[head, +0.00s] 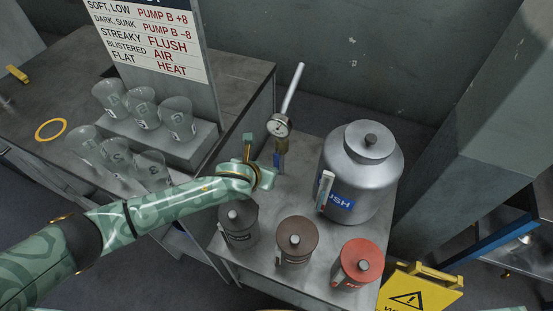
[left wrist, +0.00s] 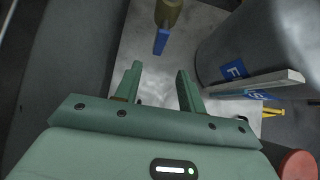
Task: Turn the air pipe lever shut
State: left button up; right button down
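The air pipe (head: 292,88) rises pale behind a round gauge (head: 279,125), with a brass valve (head: 283,145) below. A short blue lever (head: 277,160) hangs from the valve. In the left wrist view the blue lever (left wrist: 161,41) extends from the brass valve (left wrist: 169,12) toward my gripper. My left gripper (head: 268,174) is just in front of the lever; its fingertips are partly hidden in the head view. In the wrist view the left gripper (left wrist: 160,70) is open and empty, with the lever just beyond the gap, apparently apart from both fingers. My right gripper is out of view.
A large steel canister (head: 360,165) with a blue FLUSH label and a lever stands right of the valve. Dark grey (head: 238,222), brown (head: 296,240) and red (head: 357,263) pots line the bench front. Clear cups (head: 142,105) stand left. A yellow sign (head: 420,290) is lower right.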

aim_at(276, 164)
pick_arm(q)
jog(key=b+x, duration=0.6)
jog(key=x, duration=0.6)
jog(key=shift+f, duration=0.35)
jog(key=shift+w+d+f+b, duration=0.25)
jog(key=shift+w+f+b, duration=0.1)
jog(key=shift+w+b, duration=0.2)
jog(key=shift+r, duration=0.1)
grip_shut()
